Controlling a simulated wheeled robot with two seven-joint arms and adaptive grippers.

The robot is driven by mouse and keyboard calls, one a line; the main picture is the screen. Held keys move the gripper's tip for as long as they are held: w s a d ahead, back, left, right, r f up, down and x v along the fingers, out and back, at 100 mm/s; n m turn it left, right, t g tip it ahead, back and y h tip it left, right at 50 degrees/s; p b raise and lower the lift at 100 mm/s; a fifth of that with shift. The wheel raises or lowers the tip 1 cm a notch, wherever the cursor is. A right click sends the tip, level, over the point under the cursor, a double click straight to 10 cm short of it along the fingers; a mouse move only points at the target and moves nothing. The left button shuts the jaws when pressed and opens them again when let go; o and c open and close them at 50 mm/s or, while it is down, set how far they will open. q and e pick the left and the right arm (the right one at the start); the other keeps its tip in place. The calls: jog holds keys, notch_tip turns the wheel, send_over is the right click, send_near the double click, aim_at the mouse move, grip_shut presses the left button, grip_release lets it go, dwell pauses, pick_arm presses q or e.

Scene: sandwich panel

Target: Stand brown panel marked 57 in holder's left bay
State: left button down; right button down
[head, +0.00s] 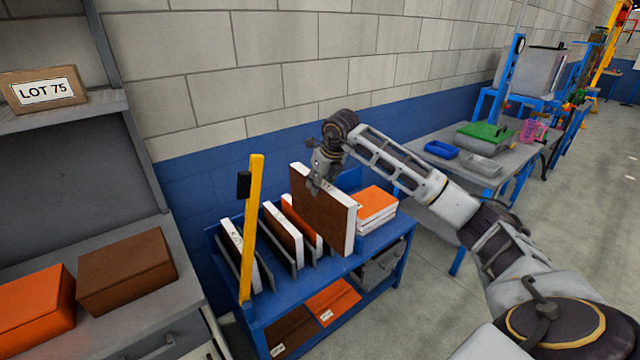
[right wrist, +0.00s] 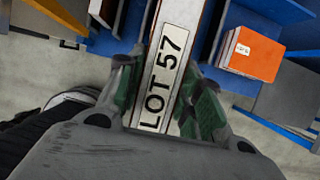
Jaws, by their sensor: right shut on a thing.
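The brown panel (head: 322,208) has a brown face and white edges. It is upright above the right part of the holder. My right gripper (head: 318,180) is shut on its top edge. In the right wrist view, a label reading LOT 57 (right wrist: 165,75) shows on that edge between the green-padded fingers (right wrist: 160,108). The holder's grey dividers (head: 277,252) stand on a blue cart, with several panels between them: a white-edged one (head: 236,248) at the left, a brown one (head: 283,228) and an orange one (head: 305,222). The held panel partly hides the holder's right end. My left gripper is not in view.
A yellow post (head: 250,225) with a black box rises at the cart's front left. Stacked orange-topped panels (head: 376,203) lie right of the held panel. Brown and orange panels lie on the cart's lower shelf (head: 362,312). A block wall stands behind.

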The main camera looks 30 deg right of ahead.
aim_at(317, 209)
jog(key=shift+s+f, duration=0.15)
jog(key=shift+s, duration=0.2)
jog(key=shift+s+a+f+n+y, duration=0.25)
jog(key=shift+s+a+f+n, duration=0.1)
jog(key=shift+f+n, duration=0.35)
jog(key=shift+s+a+f+n+y, duration=0.25)
jog(key=shift+a+f+n, duration=0.1)
jog(key=shift+f+n, duration=0.3)
jog(key=f+n, duration=0.1)
jog(key=s+a+f+n+y, duration=0.1)
jog(key=a+f+n, duration=0.1)
jog(key=shift+s+f+n+g, duration=0.15)
jog(key=shift+s+n+g, duration=0.2)
jog(key=shift+s+g, duration=0.05)
jog(key=s+a+f+n+g, duration=0.2)
jog(key=s+a+f+n, duration=0.3)
jog(key=f+n, duration=0.4)
jog(key=s+a+f+n+g+h, duration=0.1)
jog(key=s+a+f+n+g, duration=0.2)
jog(key=f+n, duration=0.6)
jog(key=s+a+f+n+g+h, duration=0.1)
jog(key=s+a+f+n+g, duration=0.2)
jog(key=s+a+f+n, duration=0.4)
notch_tip(317, 209, down, 3)
jog(key=n, duration=0.3)
jog(key=shift+r+n, duration=0.2)
jog(key=shift+n, duration=0.1)
